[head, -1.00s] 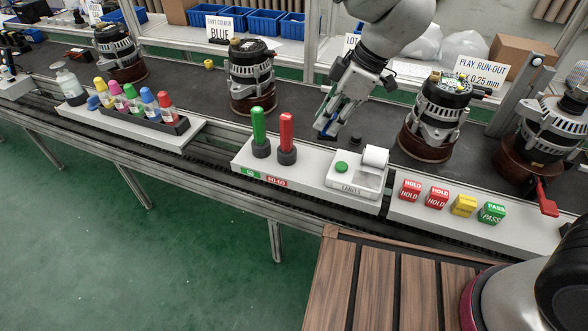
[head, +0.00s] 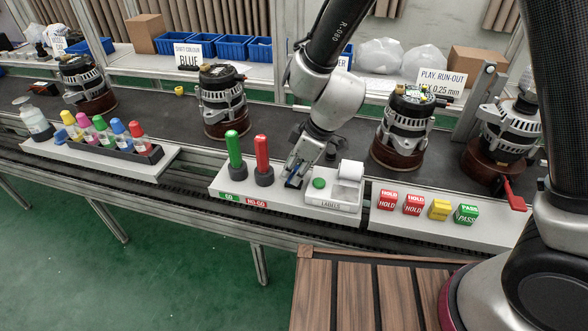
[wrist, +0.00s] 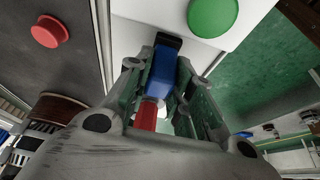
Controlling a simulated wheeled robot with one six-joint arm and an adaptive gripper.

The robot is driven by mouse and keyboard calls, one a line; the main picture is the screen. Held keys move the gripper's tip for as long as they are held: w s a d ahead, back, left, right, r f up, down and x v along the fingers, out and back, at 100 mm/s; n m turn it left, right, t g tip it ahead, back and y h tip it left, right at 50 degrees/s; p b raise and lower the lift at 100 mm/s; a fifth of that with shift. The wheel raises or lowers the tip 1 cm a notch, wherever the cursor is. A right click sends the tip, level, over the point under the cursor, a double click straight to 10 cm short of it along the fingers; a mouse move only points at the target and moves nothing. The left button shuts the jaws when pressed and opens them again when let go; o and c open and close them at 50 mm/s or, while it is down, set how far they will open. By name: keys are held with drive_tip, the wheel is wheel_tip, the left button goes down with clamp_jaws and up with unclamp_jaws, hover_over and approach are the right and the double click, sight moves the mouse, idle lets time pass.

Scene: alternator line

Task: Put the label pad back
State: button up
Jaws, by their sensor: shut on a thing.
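My gripper (wrist: 163,85) is shut on a blue block (wrist: 160,72) with a dark end, apparently the label pad. In the head view my gripper (head: 293,182) is low over the white block, between the red NO-GO gauge (head: 262,155) and the LABELS holder (head: 335,200). The green button also shows in the wrist view (wrist: 212,14), just beyond the blue block. The fingers mostly hide the block in the head view. I cannot tell whether it touches the white surface.
The green GO gauge (head: 234,150) stands left of the NO-GO gauge. HOLD and PASS cubes (head: 413,205) lie on the white block at right. Alternators (head: 404,128) stand on the dark belt behind.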

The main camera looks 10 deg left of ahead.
drive_tip(key=o, duration=0.8)
drive_tip(key=shift+f, duration=0.1)
drive_tip(key=shift+o, duration=0.2)
drive_tip(key=v, duration=1.2)
